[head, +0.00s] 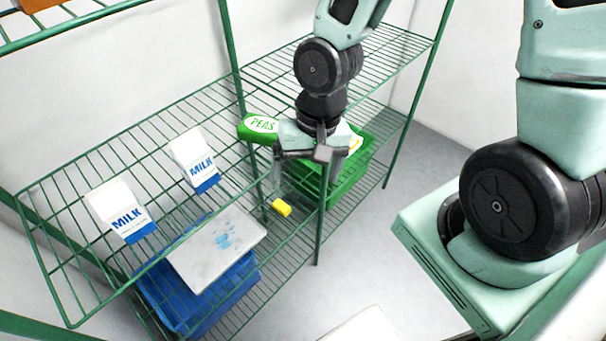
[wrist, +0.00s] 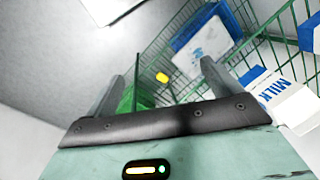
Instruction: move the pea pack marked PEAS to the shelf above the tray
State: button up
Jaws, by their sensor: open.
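The green pea pack marked PEAS (head: 260,127) is beside and partly behind my gripper, at its left in the head view, near the shelf post. What bears it is hidden. My gripper (head: 305,184) is open and points down, with nothing seen between its fingers; its fingers also show in the wrist view (wrist: 162,72). The pack cannot be made out in the wrist view. A flat grey-white tray-like slab (head: 238,240) with blue marks lies over a blue crate (head: 190,302), below the wire shelf (head: 150,160) at the left.
Two milk cartons (head: 194,160) (head: 120,210) are on the left wire shelf. A green crate (head: 352,172) with something yellow and white in it is behind and right of my gripper. A small yellow block (head: 281,208) is below. A green post (head: 232,60) stands between the shelf sections.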

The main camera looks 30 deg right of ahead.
jog(key=s+a+r+n+h, duration=0.1)
jog(key=s+a+r+n, duration=0.4)
jog(key=s+r+n, duration=0.4)
notch_tip(320, 180, up, 3)
jog(key=shift+a+f+n+h, duration=0.2)
jog(key=shift+a+n+h, duration=0.15)
jog(key=shift+n, duration=0.55)
notch_tip(320, 180, down, 9)
jog(key=b, duration=0.9)
jog(key=shift+f, duration=0.2)
